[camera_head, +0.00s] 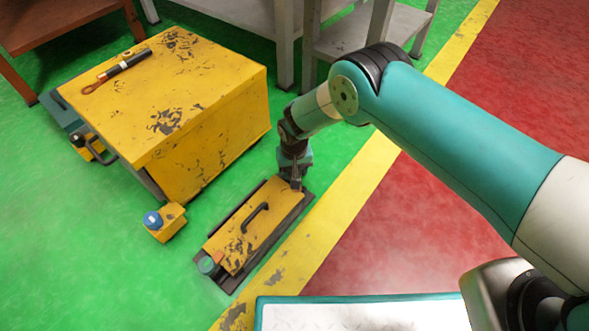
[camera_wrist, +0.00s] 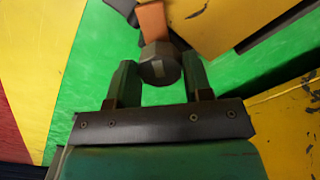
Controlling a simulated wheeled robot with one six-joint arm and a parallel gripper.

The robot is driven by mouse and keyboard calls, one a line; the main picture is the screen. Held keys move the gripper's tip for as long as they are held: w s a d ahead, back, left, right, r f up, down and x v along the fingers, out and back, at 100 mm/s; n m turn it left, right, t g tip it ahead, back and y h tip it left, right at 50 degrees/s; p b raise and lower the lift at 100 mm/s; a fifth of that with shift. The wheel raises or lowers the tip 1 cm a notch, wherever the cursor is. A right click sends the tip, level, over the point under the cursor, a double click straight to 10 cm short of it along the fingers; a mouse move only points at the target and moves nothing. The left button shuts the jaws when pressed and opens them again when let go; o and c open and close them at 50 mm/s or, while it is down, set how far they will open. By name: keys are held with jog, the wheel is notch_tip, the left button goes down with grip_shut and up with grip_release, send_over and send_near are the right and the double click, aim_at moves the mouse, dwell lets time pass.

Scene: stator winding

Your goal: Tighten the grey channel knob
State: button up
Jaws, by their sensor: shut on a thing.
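The grey channel knob (camera_wrist: 160,66) is a dark, faceted knob with a paler band, on the end of an orange piece (camera_wrist: 152,20) in the wrist view. My gripper (camera_wrist: 158,74) has one finger on each side of it and is shut on it. In the head view my gripper (camera_head: 293,182) reaches down to the far right end of the low yellow channel cover (camera_head: 238,236). There the gripper hides the knob.
A large yellow box (camera_head: 225,130) stands to the left, with a black tool (camera_head: 125,63) on top. A small yellow block with a blue knob (camera_head: 152,219) sits before it.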

jog(key=m, duration=0.4)
jog(key=shift+w+r+m, duration=0.1)
jog(key=shift+r+m, duration=0.1)
jog(key=shift+m, duration=0.1)
jog(key=m, duration=0.4)
jog(key=shift+w+m, duration=0.1)
jog(key=shift+m, duration=0.2)
jog(key=o, duration=0.7)
jog(key=shift+o, duration=1.1)
notch_tip(320, 180, up, 17)
jog(key=p, duration=0.9)
jog(key=shift+r, duration=0.15)
